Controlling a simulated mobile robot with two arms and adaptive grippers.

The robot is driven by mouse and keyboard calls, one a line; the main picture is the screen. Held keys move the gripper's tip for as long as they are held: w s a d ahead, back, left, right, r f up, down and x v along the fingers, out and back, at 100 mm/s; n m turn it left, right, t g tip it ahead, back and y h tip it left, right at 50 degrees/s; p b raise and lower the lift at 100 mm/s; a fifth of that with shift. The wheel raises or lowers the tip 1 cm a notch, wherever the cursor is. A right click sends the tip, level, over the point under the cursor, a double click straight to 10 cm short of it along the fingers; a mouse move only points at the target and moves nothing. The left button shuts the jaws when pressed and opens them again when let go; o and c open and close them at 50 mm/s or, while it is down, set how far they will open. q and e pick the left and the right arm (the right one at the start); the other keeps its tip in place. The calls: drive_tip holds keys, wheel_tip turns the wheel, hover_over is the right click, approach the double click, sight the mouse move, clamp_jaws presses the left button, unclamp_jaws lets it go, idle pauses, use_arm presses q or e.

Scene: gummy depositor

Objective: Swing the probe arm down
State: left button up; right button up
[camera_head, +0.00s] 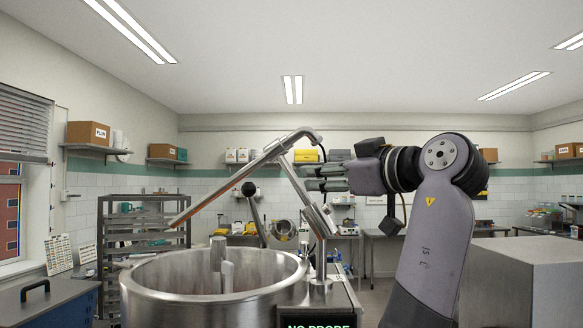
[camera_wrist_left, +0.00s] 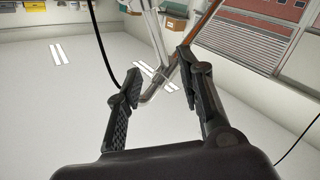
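The probe arm (camera_head: 235,185) is a long metal bar above a round steel kettle (camera_head: 215,285). It slopes from a bent upper end at the right down to a reddish lower end at the left, carried by a slanted strut (camera_head: 308,192). My left gripper (camera_head: 310,178) is beside the strut, below the bent end. In the left wrist view my left gripper (camera_wrist_left: 160,82) has its fingers apart, with the bent tube (camera_wrist_left: 153,93) showing between or behind them. I cannot tell whether they touch it. My right gripper is not in view.
A display (camera_head: 318,325) at the kettle's front right reads "NO PROBE". A black-knobbed lever (camera_head: 250,188) stands behind the kettle. A steel block (camera_head: 530,275) is at the right, and a rack (camera_head: 145,215) at the left. Space above the kettle's left side is mostly free.

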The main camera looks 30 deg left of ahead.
sight(294, 174)
use_arm(q)
drive_tip(key=p+x, duration=0.3)
drive_tip(key=x, duration=0.6)
drive_tip(key=shift+a+p, duration=0.2)
drive_tip(key=shift+p, duration=0.15)
drive_tip(key=shift+w+a+f, duration=0.1)
drive_tip(key=shift+w+a, duration=0.1)
drive_tip(key=shift+a, duration=0.25)
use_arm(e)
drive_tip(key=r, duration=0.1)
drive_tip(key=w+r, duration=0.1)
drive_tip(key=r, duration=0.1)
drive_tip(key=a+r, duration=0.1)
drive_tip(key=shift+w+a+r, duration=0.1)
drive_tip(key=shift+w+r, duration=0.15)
use_arm(q)
drive_tip(key=shift+d, duration=0.1)
drive_tip(key=shift+c, duration=1.4)
clamp_jaws()
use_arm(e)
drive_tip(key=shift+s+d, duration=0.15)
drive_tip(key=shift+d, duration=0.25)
